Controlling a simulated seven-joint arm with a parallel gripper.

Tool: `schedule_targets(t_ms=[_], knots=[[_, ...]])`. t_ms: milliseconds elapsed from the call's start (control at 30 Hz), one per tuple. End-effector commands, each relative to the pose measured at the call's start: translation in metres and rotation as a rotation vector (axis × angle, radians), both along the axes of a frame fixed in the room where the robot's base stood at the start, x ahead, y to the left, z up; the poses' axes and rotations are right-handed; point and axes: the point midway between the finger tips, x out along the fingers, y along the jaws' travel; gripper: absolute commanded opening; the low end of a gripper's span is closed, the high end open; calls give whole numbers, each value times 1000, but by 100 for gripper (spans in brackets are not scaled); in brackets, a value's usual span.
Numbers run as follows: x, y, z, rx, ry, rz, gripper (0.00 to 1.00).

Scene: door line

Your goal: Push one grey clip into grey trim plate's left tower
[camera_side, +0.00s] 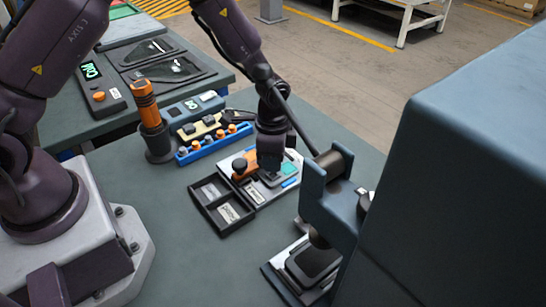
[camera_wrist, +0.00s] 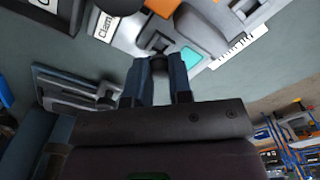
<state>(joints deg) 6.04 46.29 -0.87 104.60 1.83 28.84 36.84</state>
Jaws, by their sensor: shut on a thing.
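My gripper (camera_side: 270,158) is over the white work board in the side view, fingers pointing down. In the wrist view its two dark fingers (camera_wrist: 160,65) are shut on a small dark grey piece that looks like the grey clip (camera_wrist: 158,44); it is partly hidden between the fingertips. A grey piece that looks like the trim plate (camera_wrist: 200,35) lies just beyond the fingertips; in the side view the grey plate (camera_side: 271,178) is partly hidden under my gripper. I cannot make out the left tower, or whether the clip touches the plate.
An orange clamp with a black knob (camera_side: 240,166) stands at the board's left. A black two-compartment tray (camera_side: 207,209) lies in front. A large blue-grey machine (camera_side: 460,170) stands at right.

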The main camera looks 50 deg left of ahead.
Motion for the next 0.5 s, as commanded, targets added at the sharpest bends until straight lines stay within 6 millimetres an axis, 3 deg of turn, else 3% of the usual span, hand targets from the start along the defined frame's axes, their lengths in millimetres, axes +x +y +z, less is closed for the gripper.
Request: schedule_targets(t_ms=[500], knots=[[0, 0, -8, 0, 0, -1, 0]])
